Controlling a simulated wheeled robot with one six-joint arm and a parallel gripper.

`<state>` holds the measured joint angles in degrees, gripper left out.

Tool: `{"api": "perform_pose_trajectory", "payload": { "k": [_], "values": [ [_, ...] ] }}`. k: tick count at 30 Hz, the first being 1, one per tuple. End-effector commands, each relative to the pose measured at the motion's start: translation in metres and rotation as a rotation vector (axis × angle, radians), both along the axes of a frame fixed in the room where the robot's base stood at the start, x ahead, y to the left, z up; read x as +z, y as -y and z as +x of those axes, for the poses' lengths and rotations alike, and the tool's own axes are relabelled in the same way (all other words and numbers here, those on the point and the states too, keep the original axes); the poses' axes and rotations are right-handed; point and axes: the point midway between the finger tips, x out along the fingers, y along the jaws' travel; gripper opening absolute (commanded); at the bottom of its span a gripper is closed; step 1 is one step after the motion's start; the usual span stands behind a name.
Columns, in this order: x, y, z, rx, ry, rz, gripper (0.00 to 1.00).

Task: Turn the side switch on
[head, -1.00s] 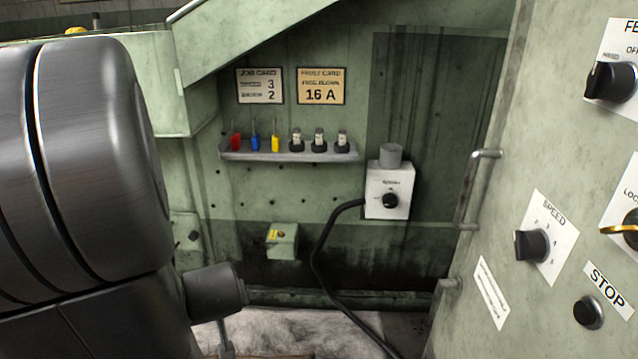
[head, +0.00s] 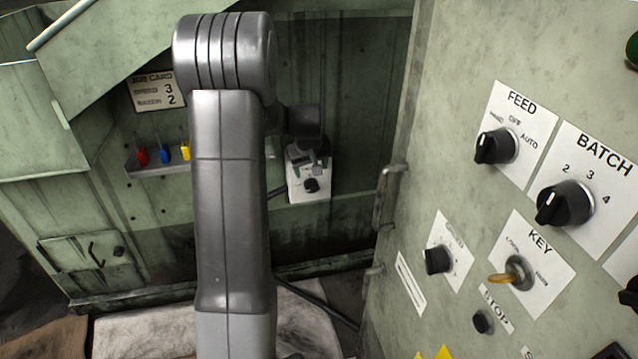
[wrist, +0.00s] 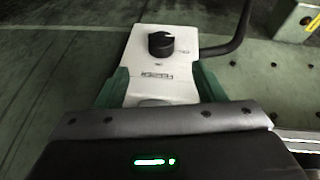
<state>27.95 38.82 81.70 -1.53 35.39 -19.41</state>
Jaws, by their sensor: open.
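The side switch appears to be the white box (head: 297,191) on the back green wall, with a round black knob (head: 311,185) on its face. In the wrist view the box (wrist: 135,60) appears upside down, with its black knob (wrist: 161,43) near the far end. My gripper (wrist: 162,85) is open, its two green fingers apart on either side of the box's near part in the picture. Nothing is held. In the head view my gripper (head: 308,162) is at the upper part of the box and hides it there. Whether the fingers touch it I cannot tell.
A control panel with FEED (head: 495,147), BATCH (head: 565,203) and KEY (head: 515,273) switches stands at the right. A metal handle (head: 385,198) sticks out at its edge. A black cable (wrist: 228,43) leaves the box's side. A shelf (head: 160,170) holds coloured tools.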

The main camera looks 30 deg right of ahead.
Motion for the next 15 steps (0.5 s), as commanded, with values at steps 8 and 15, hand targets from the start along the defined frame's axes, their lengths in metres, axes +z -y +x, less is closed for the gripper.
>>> {"api": "perform_pose_trajectory", "payload": {
  "k": [8,15],
  "values": [
    [-0.059,0.012,0.021,0.0,-0.002,0.001,0.63],
    [-0.095,0.02,0.036,0.0,-0.001,0.001,0.63]
  ]
}}
